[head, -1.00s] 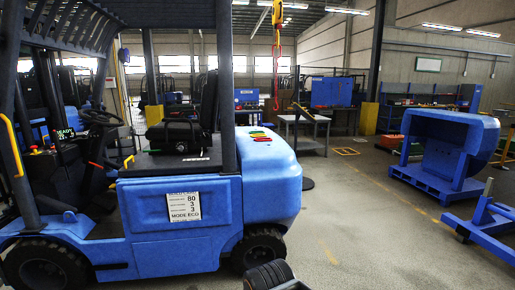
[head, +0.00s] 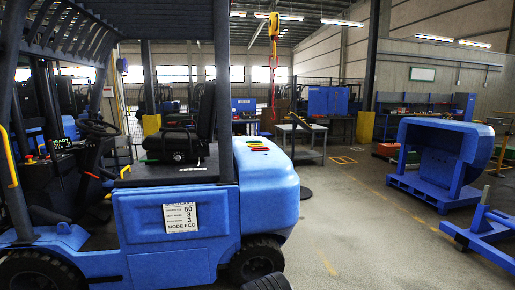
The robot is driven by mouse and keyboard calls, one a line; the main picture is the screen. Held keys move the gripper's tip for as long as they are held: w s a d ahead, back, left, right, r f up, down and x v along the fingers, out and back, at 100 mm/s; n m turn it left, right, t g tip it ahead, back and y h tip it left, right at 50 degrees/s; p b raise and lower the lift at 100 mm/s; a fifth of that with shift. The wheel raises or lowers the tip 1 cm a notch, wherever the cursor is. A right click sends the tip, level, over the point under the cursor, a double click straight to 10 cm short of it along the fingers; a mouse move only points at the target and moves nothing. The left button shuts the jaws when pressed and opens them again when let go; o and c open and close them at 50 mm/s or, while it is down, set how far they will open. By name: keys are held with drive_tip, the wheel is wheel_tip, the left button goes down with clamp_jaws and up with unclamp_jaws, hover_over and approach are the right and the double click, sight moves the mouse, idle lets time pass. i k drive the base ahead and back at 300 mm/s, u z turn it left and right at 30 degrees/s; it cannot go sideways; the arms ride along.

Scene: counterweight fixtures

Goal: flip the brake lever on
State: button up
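A blue forklift (head: 150,245) fills the left of the head view, side-on, with a black seat (head: 185,145) and a steering wheel (head: 98,128) in its open cab. A small red-orange lever-like part (head: 92,175) shows low in the cab, left of the seat. A yellow-topped handle (head: 125,171) stands between it and the seat. I cannot tell which of these is the brake lever, or its setting. My gripper is not in view.
A black ribbed object (head: 266,281) lies low beside the forklift's rear wheel. A blue casting on a pallet (head: 440,160) and a blue wheeled frame (head: 485,230) stand right. A yellow hoist (head: 274,25) hangs behind the forklift. Floor (head: 360,230) between is clear.

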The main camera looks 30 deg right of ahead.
sight(50, 143)
drive_tip(key=k, duration=0.6)
drive_tip(key=u, duration=0.7)
drive_tip(key=i, duration=0.6)
drive_tip(key=u, duration=0.85)
drive_tip(key=i, duration=1.65)
drive_tip(key=z, duration=1.3)
drive_tip(key=i, duration=1.8)
drive_tip(key=u, duration=0.25)
